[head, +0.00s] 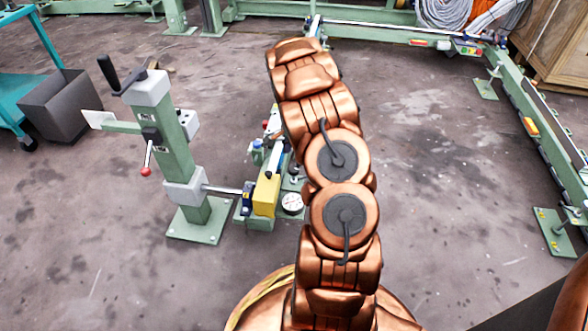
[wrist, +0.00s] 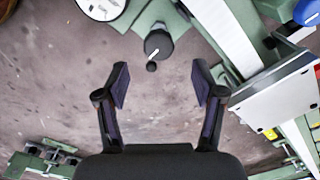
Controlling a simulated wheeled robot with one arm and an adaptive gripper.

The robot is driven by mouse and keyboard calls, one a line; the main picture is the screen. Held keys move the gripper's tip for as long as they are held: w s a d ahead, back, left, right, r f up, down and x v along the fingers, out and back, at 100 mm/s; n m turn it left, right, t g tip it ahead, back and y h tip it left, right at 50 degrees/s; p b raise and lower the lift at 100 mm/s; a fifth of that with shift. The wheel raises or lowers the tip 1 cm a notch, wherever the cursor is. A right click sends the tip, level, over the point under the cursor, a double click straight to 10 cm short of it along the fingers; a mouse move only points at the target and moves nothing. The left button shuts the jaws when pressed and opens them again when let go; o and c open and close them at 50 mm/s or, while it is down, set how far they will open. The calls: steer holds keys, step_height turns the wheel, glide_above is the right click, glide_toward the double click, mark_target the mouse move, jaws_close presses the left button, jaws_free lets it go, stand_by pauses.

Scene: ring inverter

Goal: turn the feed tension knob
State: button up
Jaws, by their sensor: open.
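In the wrist view a round black knob (wrist: 158,43) with a white line on its face sits on a green frame. A small black ball shows just below it. No label is readable, so I cannot confirm it is the feed tension knob. My gripper (wrist: 160,82) is open and empty, with its two dark fingers spread. The knob shows beyond the fingertips, roughly centred between them and apart from both. In the head view my copper arm hides my gripper, and I cannot make out this knob there.
A round white gauge (wrist: 102,6) lies left of the knob, and a blue knob (wrist: 308,12) lies far right. A pale panel (wrist: 278,95) stands close right of my fingers. In the head view a green post (head: 174,150) with a crank stands left of my arm.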

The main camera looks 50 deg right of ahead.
mark_target(294, 168)
step_height(294, 168, down, 6)
steer(key=shift+f+b, duration=0.2)
steer(key=shift+b, duration=0.9)
